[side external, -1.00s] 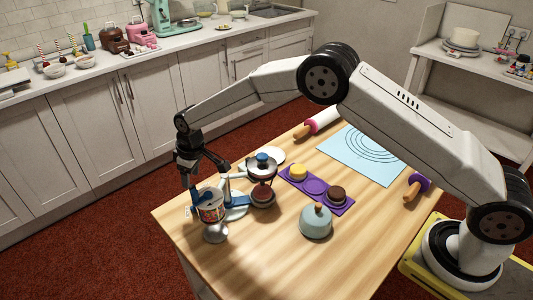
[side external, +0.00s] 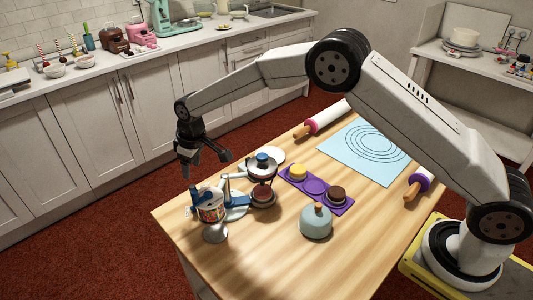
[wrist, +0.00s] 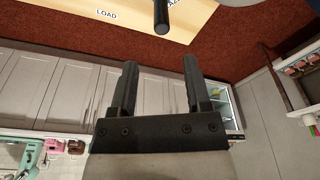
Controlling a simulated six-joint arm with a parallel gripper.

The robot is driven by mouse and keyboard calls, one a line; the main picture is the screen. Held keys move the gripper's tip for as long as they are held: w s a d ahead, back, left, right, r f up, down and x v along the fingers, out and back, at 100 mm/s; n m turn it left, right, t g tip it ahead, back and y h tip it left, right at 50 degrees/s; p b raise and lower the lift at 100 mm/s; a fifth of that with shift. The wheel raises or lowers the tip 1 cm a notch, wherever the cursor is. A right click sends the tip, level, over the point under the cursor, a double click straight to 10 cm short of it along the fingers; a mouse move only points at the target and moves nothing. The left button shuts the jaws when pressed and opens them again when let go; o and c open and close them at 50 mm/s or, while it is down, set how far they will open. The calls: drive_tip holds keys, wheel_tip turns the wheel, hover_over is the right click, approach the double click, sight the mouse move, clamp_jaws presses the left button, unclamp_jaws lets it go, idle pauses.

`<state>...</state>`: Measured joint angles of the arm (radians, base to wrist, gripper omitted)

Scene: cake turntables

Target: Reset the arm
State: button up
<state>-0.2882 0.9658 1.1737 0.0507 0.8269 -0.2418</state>
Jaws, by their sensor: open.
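My gripper (side external: 205,166) is open and empty in the side external view. A cup of coloured sprinkles (side external: 211,208) stands on a white pedestal at the table's left end.
A purple tray (side external: 315,187) holds a yellow cake and a brown cake. A grey-blue dome (side external: 316,222), a blue mat (side external: 352,157) and two rolling pins (side external: 324,120) are on the wooden table (side external: 270,255).

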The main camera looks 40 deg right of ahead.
drive_tip(key=shift+m, duration=0.8)
drive_tip(key=s+d+r, duration=0.1)
drive_tip(key=d, duration=0.1)
drive_tip(key=s+d+r, duration=0.1)
drive_tip(key=s+d, duration=0.1)
drive_tip(key=s+d+r, duration=0.1)
drive_tip(key=shift+s+d+r, duration=0.1)
drive_tip(key=shift+s+d, duration=0.25)
drive_tip(key=shift+d, duration=0.05)
drive_tip(key=s+d+m, duration=0.1)
drive_tip(key=s+d, duration=0.3)
drive_tip(key=s, duration=0.4)
drive_tip(key=s+d+r+m, duration=0.1)
drive_tip(key=s+d, duration=0.3)
drive_tip(key=s, duration=0.5)
drive_tip(key=s+d+r+m+h, duration=0.1)
drive_tip(key=s+d, duration=0.3)
drive_tip(key=s, duration=0.4)
drive_tip(key=shift+s+m+t, duration=0.35)
drive_tip(key=shift+m+t, duration=0.05)
drive_tip(key=shift+m, duration=0.2)
